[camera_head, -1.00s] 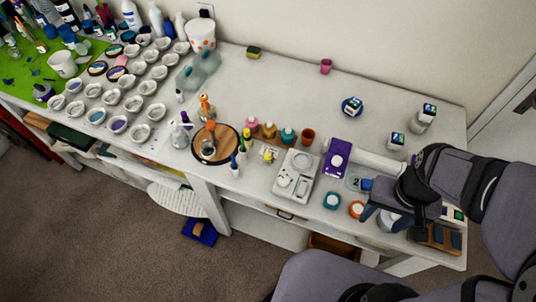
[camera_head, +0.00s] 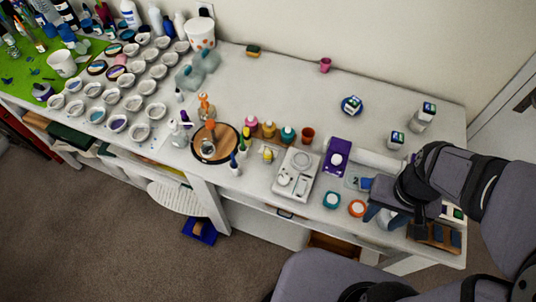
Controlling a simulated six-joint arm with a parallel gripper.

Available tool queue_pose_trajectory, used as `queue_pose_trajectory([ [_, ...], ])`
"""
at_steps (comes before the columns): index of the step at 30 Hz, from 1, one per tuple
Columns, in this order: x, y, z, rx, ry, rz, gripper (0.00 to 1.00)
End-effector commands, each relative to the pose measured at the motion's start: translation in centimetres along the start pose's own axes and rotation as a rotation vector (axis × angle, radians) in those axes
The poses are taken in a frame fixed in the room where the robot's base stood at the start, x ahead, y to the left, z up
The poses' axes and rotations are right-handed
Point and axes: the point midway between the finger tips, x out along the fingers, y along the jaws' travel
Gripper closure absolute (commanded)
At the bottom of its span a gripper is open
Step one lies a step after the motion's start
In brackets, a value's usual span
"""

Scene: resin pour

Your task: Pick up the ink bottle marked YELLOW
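Small ink bottles stand mid-table, but their markings are too small to read. One white bottle with a yellow patch (camera_head: 268,154) stands left of the white scale and may be the YELLOW one. A slim bottle with a yellow-green tip (camera_head: 246,136) and one with a blue tip (camera_head: 235,166) stand beside the round wooden board. My gripper (camera_head: 372,200) is at the right, over the table's front part, well away from these bottles. Its fingers are partly hidden by my arm, so its opening and any contents are unclear.
The round board (camera_head: 215,156) holds an orange-topped item. Several white cups fill the left.

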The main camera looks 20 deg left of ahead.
Motion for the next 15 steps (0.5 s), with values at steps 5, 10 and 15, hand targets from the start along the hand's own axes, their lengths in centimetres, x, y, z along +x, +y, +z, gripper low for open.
queue_pose_trajectory([
  [5, -1.4, 0.0, -0.2, 0.0, 0.006, 0.0, 0.61],
  [10, -3.8, 0.0, -0.2, 0.0, 0.007, 0.0, 0.61],
  [15, -4.0, -1.7, -1.7, -0.04, 0.057, -0.029, 0.61],
])
